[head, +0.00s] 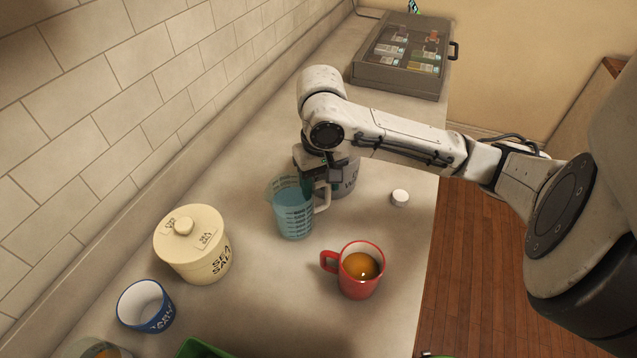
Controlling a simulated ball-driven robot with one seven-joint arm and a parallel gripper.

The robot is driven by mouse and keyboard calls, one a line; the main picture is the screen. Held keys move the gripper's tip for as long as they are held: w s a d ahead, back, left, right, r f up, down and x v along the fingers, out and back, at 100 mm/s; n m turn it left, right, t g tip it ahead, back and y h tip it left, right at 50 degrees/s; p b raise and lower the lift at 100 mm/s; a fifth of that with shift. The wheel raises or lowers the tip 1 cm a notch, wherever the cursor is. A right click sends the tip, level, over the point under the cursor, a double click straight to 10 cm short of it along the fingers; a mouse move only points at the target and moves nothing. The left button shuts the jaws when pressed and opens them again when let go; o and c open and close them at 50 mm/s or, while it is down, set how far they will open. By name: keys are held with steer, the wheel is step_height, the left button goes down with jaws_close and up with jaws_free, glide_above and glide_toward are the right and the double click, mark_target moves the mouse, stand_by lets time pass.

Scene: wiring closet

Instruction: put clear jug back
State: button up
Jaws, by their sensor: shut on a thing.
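The clear jug (293,212) is a see-through measuring jug with dark scale marks, a bluish look and a pale handle on its right. It is upright in the middle of the counter; I cannot tell whether its base touches the surface. My gripper (309,182) points down at the jug's back right, by the rim and handle, and is shut on it. The arm's wrist hides part of the fingers, so the exact grip is unclear.
A grey lettered container (347,180) stands close behind the jug. A cream sea salt jar (195,248) and blue cup (146,306) stand left. A display case (398,81) is at the back.

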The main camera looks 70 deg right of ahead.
steer(key=shift+f, duration=0.1)
steer(key=o, duration=1.3)
step_height(320, 180, up, 12)
steer(key=shift+r+p, duration=0.15)
steer(key=shift+p, duration=0.65)
